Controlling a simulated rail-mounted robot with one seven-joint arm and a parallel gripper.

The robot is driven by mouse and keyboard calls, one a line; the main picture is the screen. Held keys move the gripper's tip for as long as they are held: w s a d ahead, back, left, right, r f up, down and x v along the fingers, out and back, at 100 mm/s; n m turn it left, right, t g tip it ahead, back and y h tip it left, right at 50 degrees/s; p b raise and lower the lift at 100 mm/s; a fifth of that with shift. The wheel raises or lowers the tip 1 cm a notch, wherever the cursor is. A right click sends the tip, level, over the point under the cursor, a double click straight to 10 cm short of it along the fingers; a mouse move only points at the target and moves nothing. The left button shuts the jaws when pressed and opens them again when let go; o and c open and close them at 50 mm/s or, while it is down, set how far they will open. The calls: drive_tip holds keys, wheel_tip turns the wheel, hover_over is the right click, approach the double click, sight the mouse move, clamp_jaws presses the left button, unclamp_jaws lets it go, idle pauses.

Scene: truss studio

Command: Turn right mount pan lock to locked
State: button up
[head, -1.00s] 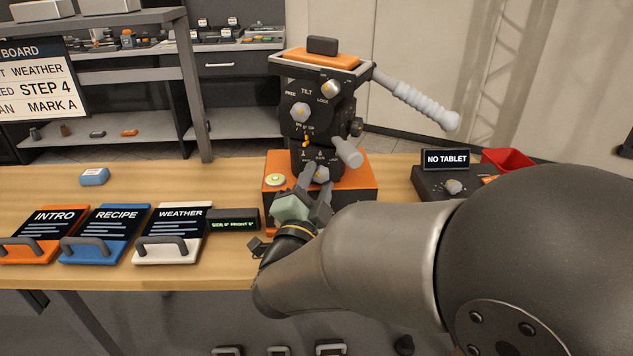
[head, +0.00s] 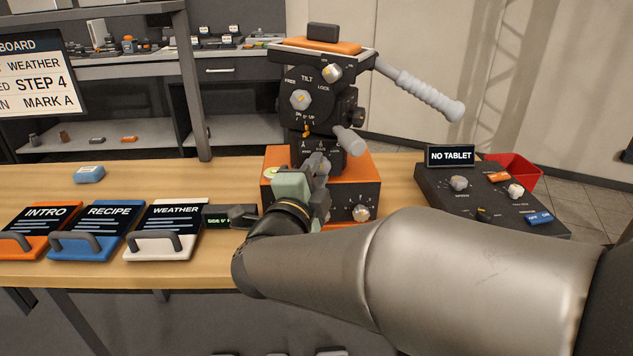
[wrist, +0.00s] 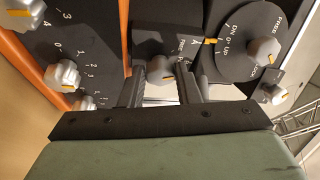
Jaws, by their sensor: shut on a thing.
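The camera mount (head: 310,125) is a black head on an orange base box. Its tilt dial (head: 300,100) faces me, with the pan section below it. In the head view the gripper hides the knob. The lock word and the exact pointer setting cannot be read.
A grey handle (head: 420,95) juts right from the mount, and a shorter grey grip (head: 349,140) sits just above my gripper. Base knobs (head: 361,212) are close below. A control box (head: 490,195) stands right, a red bin (head: 517,172) behind it. Handled cards (head: 165,230) lie left.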

drive_tip(key=m+g+b, duration=0.1)
drive_tip(key=m, duration=0.1)
drive_tip(key=shift+m, duration=0.4)
drive_tip(key=m, duration=0.1)
drive_tip(key=m+g+b, duration=0.1)
drive_tip(key=m, duration=0.1)
drive_tip(key=shift+r+y, duration=0.35)
drive_tip(key=shift+y, duration=0.05)
drive_tip(key=m, duration=0.1)
drive_tip(key=m+g+y, duration=0.1)
drive_tip(key=shift+d+r+m, duration=0.15)
drive_tip(key=shift+r+m, duration=0.05)
drive_tip(key=shift+m, duration=0.2)
drive_tip(key=shift+d+m+g+y, duration=0.1)
drive_tip(key=shift+m+g+y, duration=0.3)
drive_tip(key=shift+m+y, duration=0.6)
drive_tip(key=shift+m, duration=0.3)
drive_tip(key=o, duration=0.7)
